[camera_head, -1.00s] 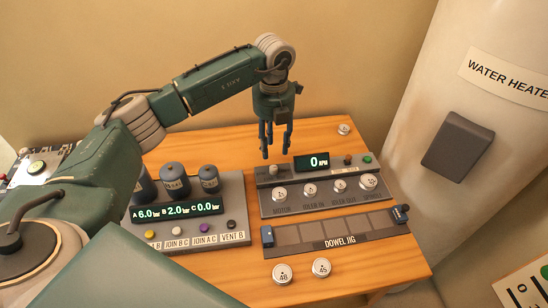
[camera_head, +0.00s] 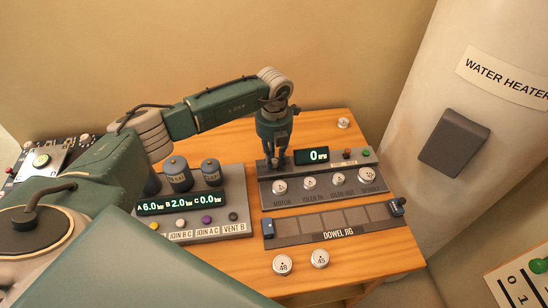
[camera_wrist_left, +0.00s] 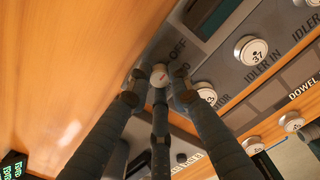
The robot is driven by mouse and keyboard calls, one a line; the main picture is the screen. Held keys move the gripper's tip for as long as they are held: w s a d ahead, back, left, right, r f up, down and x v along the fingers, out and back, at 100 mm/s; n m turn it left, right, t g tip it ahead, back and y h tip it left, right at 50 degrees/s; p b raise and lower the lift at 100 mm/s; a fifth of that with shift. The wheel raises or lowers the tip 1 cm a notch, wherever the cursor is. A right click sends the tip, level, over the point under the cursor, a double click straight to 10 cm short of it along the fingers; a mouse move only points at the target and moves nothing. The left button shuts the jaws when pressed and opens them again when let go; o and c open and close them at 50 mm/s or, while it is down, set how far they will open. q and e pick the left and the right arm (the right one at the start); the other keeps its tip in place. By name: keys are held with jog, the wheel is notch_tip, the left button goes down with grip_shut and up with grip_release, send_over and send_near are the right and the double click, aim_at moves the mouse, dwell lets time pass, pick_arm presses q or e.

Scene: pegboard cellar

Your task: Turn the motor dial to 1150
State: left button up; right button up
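The motor dial is a small pale knob (camera_wrist_left: 158,77) in the wrist view, with "OFF" printed beside it. It sits at the left of the speed panel (camera_head: 345,190); in the head view it is mostly hidden behind my fingers. The panel's display (camera_head: 312,156) reads 0 RPM. My left gripper (camera_head: 277,164) points down over the dial. In the wrist view its fingers (camera_wrist_left: 158,84) stand around the knob, seemingly open with narrow gaps; contact is hard to judge. My right gripper is not in view.
Numbered pulleys, such as the one at MOTOR (camera_head: 280,187), line the panel close to the gripper. A dowel jig (camera_head: 335,222) lies in front. A valve console (camera_head: 200,234) with gauges stands left. Loose pulleys (camera_head: 282,264) lie at the front.

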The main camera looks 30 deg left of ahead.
pick_arm(q)
grip_shut()
